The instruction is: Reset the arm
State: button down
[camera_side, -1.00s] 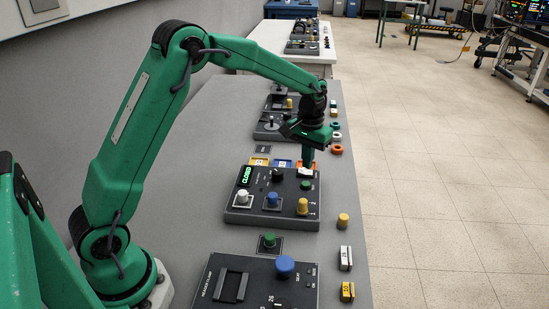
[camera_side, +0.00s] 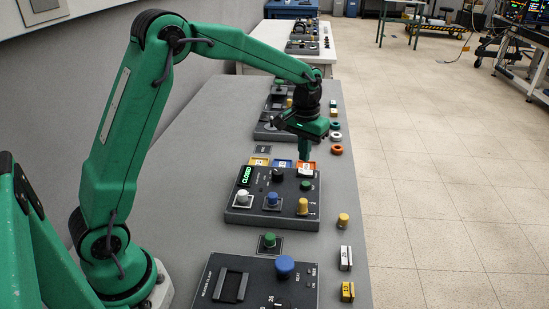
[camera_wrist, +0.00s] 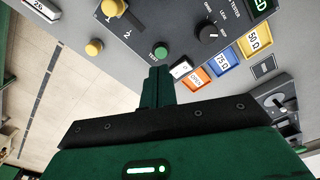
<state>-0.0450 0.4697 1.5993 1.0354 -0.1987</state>
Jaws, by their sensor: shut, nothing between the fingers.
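My green arm reaches over the grey bench (camera_side: 190,185). My gripper (camera_side: 305,157) is shut and empty, pointing down above the far right edge of the coil tester panel (camera_side: 240,216). The tester's display (camera_side: 245,175) reads CLOSED. I cannot tell the exact gap between fingertips and block.
A yellow cylinder (camera_side: 343,220) and marked blocks (camera_side: 346,258) stand along the bench's right edge. A panel with a blue knob (camera_side: 285,266) is nearer the camera. Open floor lies to the right.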

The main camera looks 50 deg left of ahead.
jog(key=s+d+r+m+t, duration=0.1)
jog(key=s+d+r+t, duration=0.15)
jog(key=s+r, duration=1)
jog(key=s+f+m+t, duration=0.1)
jog(key=s+t, duration=0.1)
jog(key=s, duration=1.3)
jog(key=shift+f+m+t, duration=0.35)
jog(key=shift+f+m, duration=0.05)
jog(key=c, duration=2.1)
grip_release()
jog(key=shift+a, duration=0.1)
